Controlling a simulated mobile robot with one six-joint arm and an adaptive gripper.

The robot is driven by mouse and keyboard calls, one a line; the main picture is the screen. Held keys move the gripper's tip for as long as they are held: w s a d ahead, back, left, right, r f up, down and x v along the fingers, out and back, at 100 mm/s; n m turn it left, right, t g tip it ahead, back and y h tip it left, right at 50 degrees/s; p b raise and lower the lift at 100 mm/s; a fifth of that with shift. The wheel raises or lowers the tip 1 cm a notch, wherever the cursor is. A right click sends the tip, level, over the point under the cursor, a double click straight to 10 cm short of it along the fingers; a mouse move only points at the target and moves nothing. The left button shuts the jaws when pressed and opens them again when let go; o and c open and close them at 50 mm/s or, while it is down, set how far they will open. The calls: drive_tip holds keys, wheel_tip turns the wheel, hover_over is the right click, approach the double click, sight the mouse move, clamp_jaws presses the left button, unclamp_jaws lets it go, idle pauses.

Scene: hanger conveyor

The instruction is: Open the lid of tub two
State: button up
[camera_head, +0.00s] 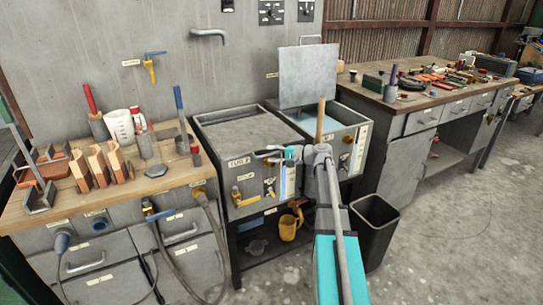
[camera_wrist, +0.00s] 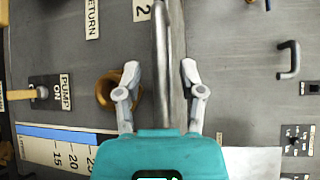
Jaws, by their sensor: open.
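Tub two (camera_head: 233,168) is the left of two grey tubs in the head view, with its label on the front. Its flat grey lid (camera_head: 245,130) lies closed. In the wrist view, a metal bar handle (camera_wrist: 161,40) runs along the tub's edge, between the front panel with the "2" label (camera_wrist: 140,12) and the grey lid surface (camera_wrist: 230,75). My gripper (camera_wrist: 160,70) is open, with one finger on each side of the bar and visible gaps to it. In the head view, my gripper (camera_head: 280,152) is at the tub's front right; its exact contact is unclear there.
The right tub's lid (camera_head: 308,75) stands up, showing bluish liquid (camera_head: 325,120); a wooden handle (camera_head: 320,120) sticks up there. A black bin (camera_head: 375,228) stands to the right. A brass-coloured ring (camera_wrist: 105,92) and pump lever (camera_wrist: 25,94) are on the front panel.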

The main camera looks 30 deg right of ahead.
clamp_jaws()
drive_tip(key=shift+a, duration=0.25)
drive_tip(key=shift+d, duration=0.1)
drive_tip(key=shift+r, duration=0.15)
